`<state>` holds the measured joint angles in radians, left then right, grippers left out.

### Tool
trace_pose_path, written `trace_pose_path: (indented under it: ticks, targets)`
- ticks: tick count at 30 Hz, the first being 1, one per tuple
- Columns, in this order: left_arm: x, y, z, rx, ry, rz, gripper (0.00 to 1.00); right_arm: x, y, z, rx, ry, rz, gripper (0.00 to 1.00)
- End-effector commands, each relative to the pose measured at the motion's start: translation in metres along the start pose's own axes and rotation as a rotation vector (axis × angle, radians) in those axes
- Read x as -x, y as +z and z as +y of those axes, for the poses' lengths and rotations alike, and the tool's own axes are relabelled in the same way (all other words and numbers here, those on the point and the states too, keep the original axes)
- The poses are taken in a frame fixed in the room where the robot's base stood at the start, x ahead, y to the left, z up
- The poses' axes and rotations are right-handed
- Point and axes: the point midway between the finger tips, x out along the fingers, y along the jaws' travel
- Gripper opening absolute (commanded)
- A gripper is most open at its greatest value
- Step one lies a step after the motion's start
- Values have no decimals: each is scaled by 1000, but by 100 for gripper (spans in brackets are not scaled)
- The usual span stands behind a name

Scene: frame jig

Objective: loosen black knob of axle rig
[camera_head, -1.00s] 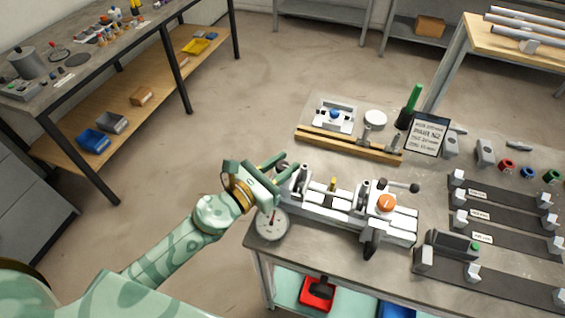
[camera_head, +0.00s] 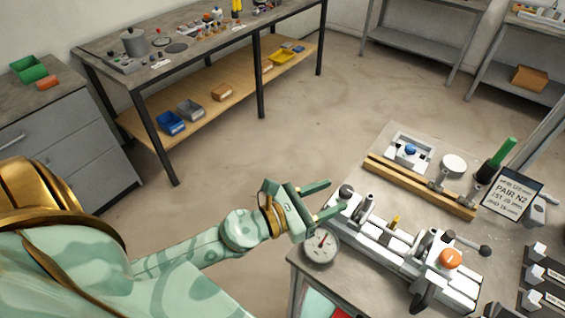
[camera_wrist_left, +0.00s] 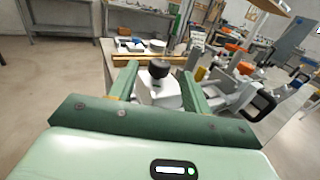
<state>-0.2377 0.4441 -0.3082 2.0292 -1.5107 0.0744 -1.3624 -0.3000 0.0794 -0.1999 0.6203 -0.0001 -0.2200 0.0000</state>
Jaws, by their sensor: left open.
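The axle rig (camera_head: 400,243), a white and grey fixture, stands on the grey bench at the lower right of the head view. A black knob (camera_head: 346,190) caps its left end; in the left wrist view the black knob (camera_wrist_left: 159,69) sits on a white block, framed by two green fingers. My left gripper (camera_head: 335,196) is open at that end of the rig, its fingers spread to either side of the knob. I cannot tell whether either finger touches it. An orange knob (camera_head: 451,258) is at the rig's right end. My right gripper is not in view.
A round dial gauge (camera_head: 320,246) stands at the bench's left corner, just below my gripper. Behind the rig lie a wooden rail (camera_head: 418,187), a white round piece (camera_head: 453,165) and a sign (camera_head: 512,192). The floor left of the bench is clear.

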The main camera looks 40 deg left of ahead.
Motion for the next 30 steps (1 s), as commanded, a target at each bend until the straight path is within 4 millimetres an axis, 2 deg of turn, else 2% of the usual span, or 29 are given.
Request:
trace_pose_path:
  ticks: [1,6,12,18,30]
  targets:
    - [16,-10,-1,2,-1,8,49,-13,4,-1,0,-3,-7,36]
    - [62,-12,-1,4,-2,9,49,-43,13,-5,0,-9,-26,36]
    - [96,-9,0,7,2,5,49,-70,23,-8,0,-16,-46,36]
    - [110,-4,0,2,1,2,49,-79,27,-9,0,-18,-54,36]
    - [112,0,0,0,0,0,49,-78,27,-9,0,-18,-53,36]
